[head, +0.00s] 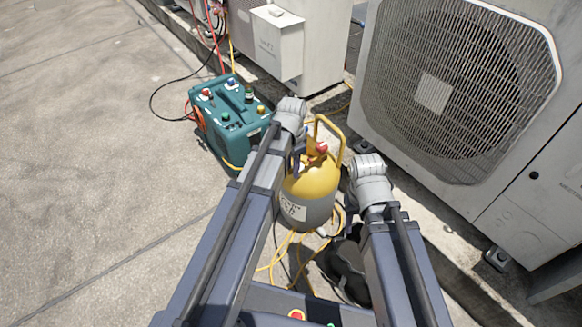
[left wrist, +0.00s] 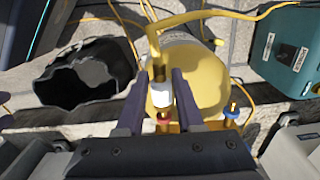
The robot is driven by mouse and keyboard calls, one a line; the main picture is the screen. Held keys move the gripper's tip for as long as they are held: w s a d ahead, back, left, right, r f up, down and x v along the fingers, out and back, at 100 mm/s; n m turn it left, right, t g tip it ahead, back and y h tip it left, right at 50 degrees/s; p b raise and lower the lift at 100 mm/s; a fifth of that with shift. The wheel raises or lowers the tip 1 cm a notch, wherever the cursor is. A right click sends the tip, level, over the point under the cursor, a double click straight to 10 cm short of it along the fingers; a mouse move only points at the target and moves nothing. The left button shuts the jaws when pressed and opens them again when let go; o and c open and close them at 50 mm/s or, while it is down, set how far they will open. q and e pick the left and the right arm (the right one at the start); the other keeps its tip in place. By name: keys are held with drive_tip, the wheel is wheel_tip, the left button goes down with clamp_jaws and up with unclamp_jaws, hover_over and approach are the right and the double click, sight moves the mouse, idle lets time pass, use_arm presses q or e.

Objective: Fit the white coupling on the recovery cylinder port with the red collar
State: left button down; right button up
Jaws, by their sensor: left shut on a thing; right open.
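The yellow and grey recovery cylinder (head: 311,187) stands upright beneath my arms; its yellow top also shows in the left wrist view (left wrist: 200,82). My left gripper (left wrist: 160,92) is shut on the white coupling (left wrist: 161,97), which has a brass fitting and a yellow hose behind it. The port with the red collar (left wrist: 163,118) lies in line with the coupling, very close to it; I cannot tell whether they are joined. A port with a blue collar (left wrist: 231,111) is to its right. My right gripper (head: 351,217) is open, right of the cylinder, largely hidden by its arm.
A teal recovery machine (head: 222,118) stands left of the cylinder. A large condenser (head: 455,90) stands close on the right. A black open bag (head: 345,268) lies in front of the cylinder, with yellow hoses (head: 283,250) beside it. The paving at left is clear.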

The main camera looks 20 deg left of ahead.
use_arm(q)
drive_tip(key=shift+w+d, duration=0.6)
drive_tip(key=shift+w, duration=0.1)
idle(1.3)
drive_tip(key=shift+c, duration=2.3)
unclamp_jaws()
drive_tip(key=shift+s, duration=0.1)
drive_tip(key=s+a, duration=0.5)
drive_tip(key=shift+s, duration=0.3)
drive_tip(key=shift+d, duration=0.1)
